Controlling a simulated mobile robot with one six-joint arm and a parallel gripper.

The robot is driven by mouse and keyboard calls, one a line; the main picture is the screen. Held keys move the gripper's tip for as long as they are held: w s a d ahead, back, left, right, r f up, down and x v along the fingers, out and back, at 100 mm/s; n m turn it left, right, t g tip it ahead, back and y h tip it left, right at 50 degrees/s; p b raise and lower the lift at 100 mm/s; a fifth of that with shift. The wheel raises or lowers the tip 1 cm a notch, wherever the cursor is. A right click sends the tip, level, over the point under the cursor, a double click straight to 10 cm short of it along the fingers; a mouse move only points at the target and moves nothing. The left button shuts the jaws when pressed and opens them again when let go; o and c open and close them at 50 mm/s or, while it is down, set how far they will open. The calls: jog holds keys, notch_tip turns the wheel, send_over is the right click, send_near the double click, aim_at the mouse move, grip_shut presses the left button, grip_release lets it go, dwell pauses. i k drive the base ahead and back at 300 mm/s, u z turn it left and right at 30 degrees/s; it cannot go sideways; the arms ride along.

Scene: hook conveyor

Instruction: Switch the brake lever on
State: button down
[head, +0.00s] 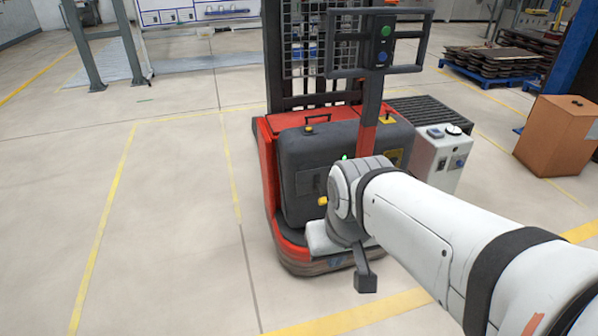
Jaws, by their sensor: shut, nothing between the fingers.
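A red and grey lift truck (300,165) stands in the middle of the head view. No part of it is clearly marked as the brake lever. My gripper (366,282) points down in front of the truck's base, shut and empty, apart from the handle and knob.
A control panel (382,42) with green and blue buttons is on the truck's mast. A white box with switches (440,155) stands to its right. A cardboard box (558,136) and stacked pallets (500,62) are further right. The floor at left is clear.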

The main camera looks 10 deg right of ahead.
aim_at(323, 201)
jog(key=i, duration=0.95)
jog(key=u, duration=0.05)
